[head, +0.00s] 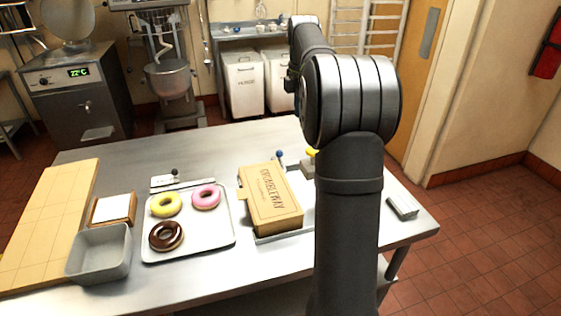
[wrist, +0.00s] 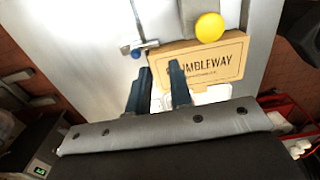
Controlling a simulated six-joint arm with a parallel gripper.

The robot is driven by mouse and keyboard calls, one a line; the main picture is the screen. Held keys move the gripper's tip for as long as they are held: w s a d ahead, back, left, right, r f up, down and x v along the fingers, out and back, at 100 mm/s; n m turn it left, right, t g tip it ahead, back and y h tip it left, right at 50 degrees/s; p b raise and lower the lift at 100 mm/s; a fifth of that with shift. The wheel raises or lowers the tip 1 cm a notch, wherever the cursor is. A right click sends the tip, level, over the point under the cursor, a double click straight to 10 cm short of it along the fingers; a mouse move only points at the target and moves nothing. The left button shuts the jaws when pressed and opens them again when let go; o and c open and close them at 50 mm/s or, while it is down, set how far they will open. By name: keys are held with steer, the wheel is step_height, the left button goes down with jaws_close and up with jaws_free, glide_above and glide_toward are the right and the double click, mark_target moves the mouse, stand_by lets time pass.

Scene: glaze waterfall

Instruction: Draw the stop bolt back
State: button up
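A small blue knob (head: 279,154) stands on a thin stem behind the cardboard box in the head view. It also shows in the wrist view (wrist: 137,54), beside a small metal bracket (wrist: 148,44). It may be the handle of the stop bolt, but the bolt itself is too small to make out. A yellow knob (head: 311,153) is to its right, partly hidden by my arm; it shows as a yellow ball (wrist: 209,27) in the wrist view. My gripper (wrist: 159,67) is open and empty, its fingers apart near the box and the blue knob. My arm hides it in the head view.
A lidded cardboard box (head: 270,200) sits beside my arm. A tray (head: 215,243) holds yellow, pink and chocolate doughnuts. A second, black knob (head: 175,172) is behind it. A grey bin (head: 100,255) and wooden board (head: 45,225) are left. The back of the table (head: 225,140) is clear.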

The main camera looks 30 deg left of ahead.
steer(key=o, duration=0.5)
steer(key=s+a+n+t, duration=0.1)
steer(key=a+n, duration=0.1)
steer(key=s+a+n+t, duration=0.1)
steer(key=s+a+n, duration=0.1)
steer(key=a+n, duration=0.1)
steer(key=s+a+n+t, duration=0.2)
steer(key=n, duration=0.1)
steer(key=shift+a+f, duration=0.25)
steer(key=shift+f, duration=0.05)
glide_toward(279, 151)
steer(key=shift+n, duration=0.4)
steer(key=x, duration=0.9)
jaws_close()
